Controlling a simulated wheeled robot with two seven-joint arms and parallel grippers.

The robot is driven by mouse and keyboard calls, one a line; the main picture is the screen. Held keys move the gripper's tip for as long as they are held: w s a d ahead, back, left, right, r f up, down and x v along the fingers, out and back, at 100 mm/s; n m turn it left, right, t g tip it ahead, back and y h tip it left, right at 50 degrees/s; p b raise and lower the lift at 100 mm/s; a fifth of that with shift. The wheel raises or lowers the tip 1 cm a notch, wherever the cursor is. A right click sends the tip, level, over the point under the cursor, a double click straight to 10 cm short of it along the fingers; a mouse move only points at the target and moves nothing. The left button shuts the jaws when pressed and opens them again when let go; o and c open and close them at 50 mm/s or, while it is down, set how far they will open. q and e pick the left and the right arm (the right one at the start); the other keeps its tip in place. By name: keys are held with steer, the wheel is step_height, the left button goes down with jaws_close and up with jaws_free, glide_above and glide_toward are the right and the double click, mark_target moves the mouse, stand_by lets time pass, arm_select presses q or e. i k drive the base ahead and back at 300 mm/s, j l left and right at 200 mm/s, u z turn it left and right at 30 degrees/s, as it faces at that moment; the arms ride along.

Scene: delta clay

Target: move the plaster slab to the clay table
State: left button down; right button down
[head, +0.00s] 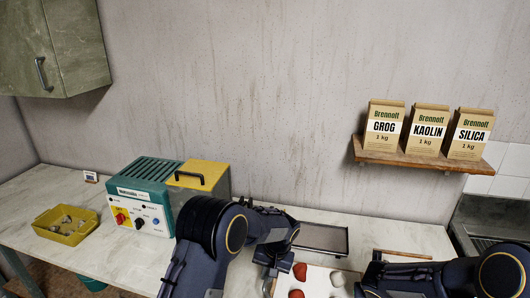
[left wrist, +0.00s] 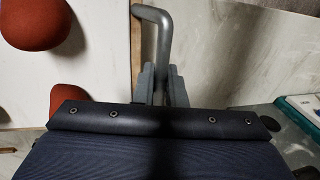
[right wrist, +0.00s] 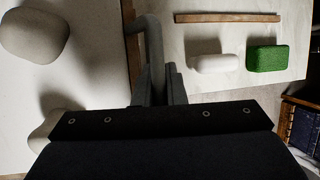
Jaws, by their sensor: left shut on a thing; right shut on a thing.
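The plaster slab (head: 316,284) is a pale board at the bottom of the head view, cut off by the frame edge. Red clay lumps (head: 299,271) and a pale lump (head: 338,278) rest on it. My left gripper (left wrist: 160,85) is shut on the grey bar handle (left wrist: 153,18) at one side of the slab (left wrist: 100,55). My right gripper (right wrist: 158,85) is shut on the handle (right wrist: 150,35) at the opposite side, beside a large grey lump (right wrist: 35,35). In the head view my right arm hides its gripper. I cannot tell whether the slab touches the worktop.
A teal and yellow machine (head: 140,206) and a yellow tray (head: 67,224) stand on the left worktop. A dark-framed tray (head: 322,238) lies behind the slab. A wooden stick (right wrist: 228,18), a white block (right wrist: 214,63) and a green sponge (right wrist: 267,59) lie to the right.

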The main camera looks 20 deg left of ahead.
mark_target(18, 208)
steer(key=j, duration=3.45)
steer(key=k+j, duration=0.15)
steer(key=j, duration=3.35)
steer(key=i+j, duration=0.15)
steer(key=j, duration=0.15)
steer(key=i+j, duration=0.1)
steer(key=j, duration=0.2)
steer(key=i+j, duration=0.15)
steer(key=j, duration=0.15)
